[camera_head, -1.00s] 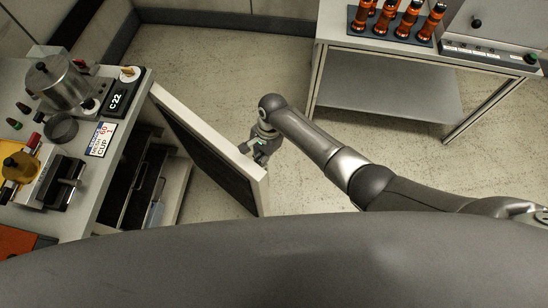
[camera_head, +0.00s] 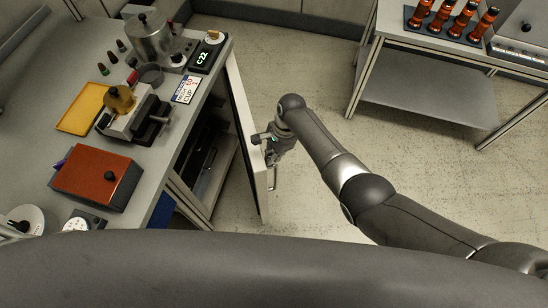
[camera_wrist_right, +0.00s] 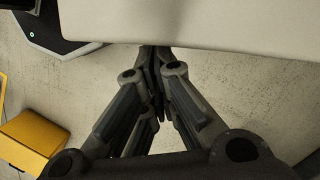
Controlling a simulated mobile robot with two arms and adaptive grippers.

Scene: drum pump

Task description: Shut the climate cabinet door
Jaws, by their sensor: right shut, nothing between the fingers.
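The climate cabinet door (camera_head: 259,180) is a white panel with a dark inner face. It stands partly open under the bench, at an angle to the cabinet (camera_head: 205,160), whose dark inside shows. My right gripper (camera_head: 262,141) is at the outer side of the door, near its top edge. In the right wrist view, its shut, empty fingers (camera_wrist_right: 156,62) reach the edge of the pale door panel (camera_wrist_right: 200,22); I cannot tell if they press on it. A handle (camera_head: 272,178) shows on the door's outer side. My left gripper is not in view.
A table (camera_head: 425,88) with several orange-black bottles stands at the back right. The floor (camera_head: 310,70) between is clear.

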